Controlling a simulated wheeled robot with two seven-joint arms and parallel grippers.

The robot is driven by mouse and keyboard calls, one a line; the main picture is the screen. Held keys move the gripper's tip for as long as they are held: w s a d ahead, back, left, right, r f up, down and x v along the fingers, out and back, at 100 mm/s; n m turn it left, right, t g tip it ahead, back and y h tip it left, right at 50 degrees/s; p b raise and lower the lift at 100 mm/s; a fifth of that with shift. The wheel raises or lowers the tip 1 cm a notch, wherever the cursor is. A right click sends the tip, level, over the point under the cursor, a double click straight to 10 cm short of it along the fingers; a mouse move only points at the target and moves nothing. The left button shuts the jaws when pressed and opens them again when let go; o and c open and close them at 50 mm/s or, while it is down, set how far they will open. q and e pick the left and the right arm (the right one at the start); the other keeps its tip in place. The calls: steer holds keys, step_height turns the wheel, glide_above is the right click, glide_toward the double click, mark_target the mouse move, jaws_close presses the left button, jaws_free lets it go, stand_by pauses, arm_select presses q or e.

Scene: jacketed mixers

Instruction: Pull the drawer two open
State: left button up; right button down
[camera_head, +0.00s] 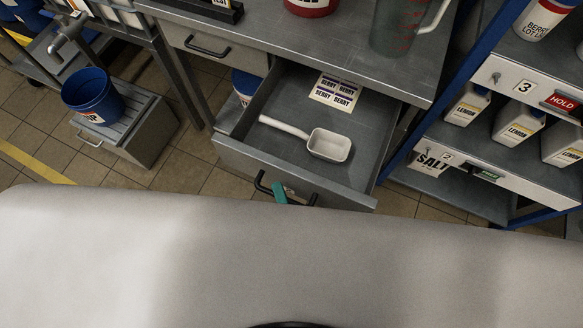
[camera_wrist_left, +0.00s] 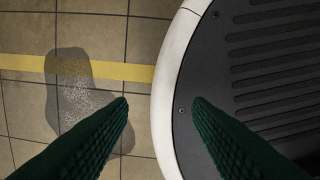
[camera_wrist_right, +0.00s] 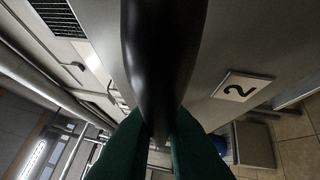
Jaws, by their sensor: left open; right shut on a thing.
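Drawer two (camera_head: 236,160) is a grey drawer pulled well out from under the bench top in the head view. A white scoop (camera_head: 330,146) and a sheet of BERRY labels (camera_head: 335,91) lie inside. My right gripper (camera_head: 279,192) is at its black handle (camera_head: 262,186), mostly hidden by my own body. In the right wrist view the green fingers close on the dark handle (camera_wrist_right: 160,60), beside a "2" plate (camera_wrist_right: 242,87). My left gripper (camera_wrist_left: 159,101) is open and empty over the floor and my base; the head view does not show it.
A shut drawer (camera_head: 207,46) is left of the open one. A blue bucket (camera_head: 92,95) stands on a grey step at the left. A rack with LEMON bottles (camera_head: 517,125) and a SALT bag (camera_head: 430,162) stands close on the right. A wet-looking patch (camera_wrist_left: 80,100) marks the floor.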

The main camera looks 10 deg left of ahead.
arm_select(q)
steer(key=shift+w+r, duration=0.15)
steer(key=shift+w, duration=0.25)
arm_select(e)
steer(key=s, duration=0.1)
steer(key=s+a, duration=0.1)
steer(key=s, duration=0.3)
steer(key=shift+a, duration=0.35)
arm_select(q)
steer(key=shift+s, duration=0.15)
arm_select(e)
steer(key=c, duration=1.5)
jaws_free()
arm_select(q)
steer(key=shift+s+d, duration=0.1)
steer(key=shift+s, duration=0.05)
